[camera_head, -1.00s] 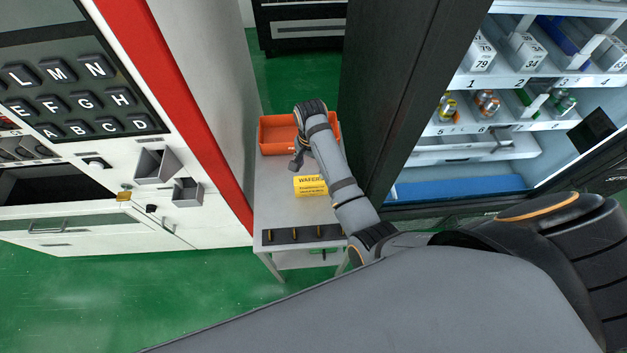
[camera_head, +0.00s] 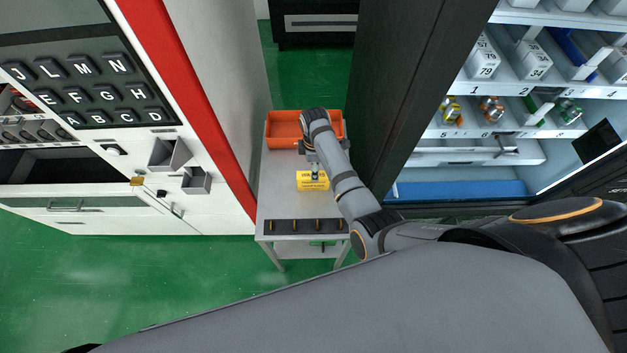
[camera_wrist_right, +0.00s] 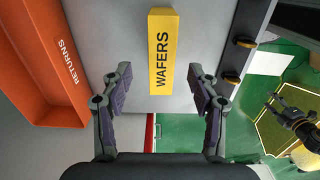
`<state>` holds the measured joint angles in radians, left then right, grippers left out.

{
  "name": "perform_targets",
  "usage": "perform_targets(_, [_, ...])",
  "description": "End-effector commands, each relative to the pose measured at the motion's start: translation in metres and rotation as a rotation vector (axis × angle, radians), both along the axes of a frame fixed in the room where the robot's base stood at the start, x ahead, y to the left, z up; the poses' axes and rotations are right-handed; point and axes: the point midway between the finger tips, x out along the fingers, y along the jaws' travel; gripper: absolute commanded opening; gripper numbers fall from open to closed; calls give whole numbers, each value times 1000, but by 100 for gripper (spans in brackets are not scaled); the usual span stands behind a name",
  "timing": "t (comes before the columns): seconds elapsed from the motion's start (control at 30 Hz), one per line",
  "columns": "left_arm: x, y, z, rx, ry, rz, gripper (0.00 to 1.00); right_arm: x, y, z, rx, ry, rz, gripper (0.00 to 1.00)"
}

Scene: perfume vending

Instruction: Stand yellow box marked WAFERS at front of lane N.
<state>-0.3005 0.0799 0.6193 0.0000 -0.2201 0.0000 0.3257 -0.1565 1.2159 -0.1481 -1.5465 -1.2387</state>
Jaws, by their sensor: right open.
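The yellow box marked WAFERS (camera_head: 313,181) lies on the small grey side table (camera_head: 285,205). In the right wrist view the box (camera_wrist_right: 162,52) sits ahead of my open right gripper (camera_wrist_right: 161,95), roughly centred between its two fingers. In the head view my right gripper (camera_head: 314,172) hangs over the box, its fingers small and partly hidden. Whether they touch the box cannot be told there. Letter keys including N (camera_head: 118,62) show on the machine at left. Lane N itself cannot be made out.
An orange bin marked RETURNS (camera_wrist_right: 40,65) stands at the table's far end; it also shows in the head view (camera_head: 283,130). A dark strip with several small yellow-brown pieces (camera_head: 280,227) lines the near edge. An open cabinet with numbered shelves (camera_head: 490,130) stands right.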

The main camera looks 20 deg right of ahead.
Motion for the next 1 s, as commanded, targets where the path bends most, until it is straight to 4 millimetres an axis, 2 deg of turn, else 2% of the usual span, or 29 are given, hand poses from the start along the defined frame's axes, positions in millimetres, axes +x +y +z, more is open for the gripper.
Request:
perform_targets(0.13, [0, 0, 0, 0, -1, 0, 56, 0, 0, -21, 0, 2, -1, 60])
perform_targets(0.37, [1, 0, -3, 0, -2, 0, 56, 0, 1, -29, 1, -1, -3, 60])
perform_targets(0.47, [1, 0, -15, 0, -2, 0, 56, -1, 2, -43, 0, 1, -3, 60])
perform_targets(0.7, [1, 0, -57, 0, -2, 0, 56, -2, 5, -79, 0, -1, -3, 60])
perform_targets(0.97, [1, 0, -56, 0, -2, 0, 56, -2, 5, -76, 0, -1, -3, 60])
perform_targets(1.0, [1, 0, -56, 0, -2, 0, 56, -2, 5, -76, 0, -1, -3, 58])
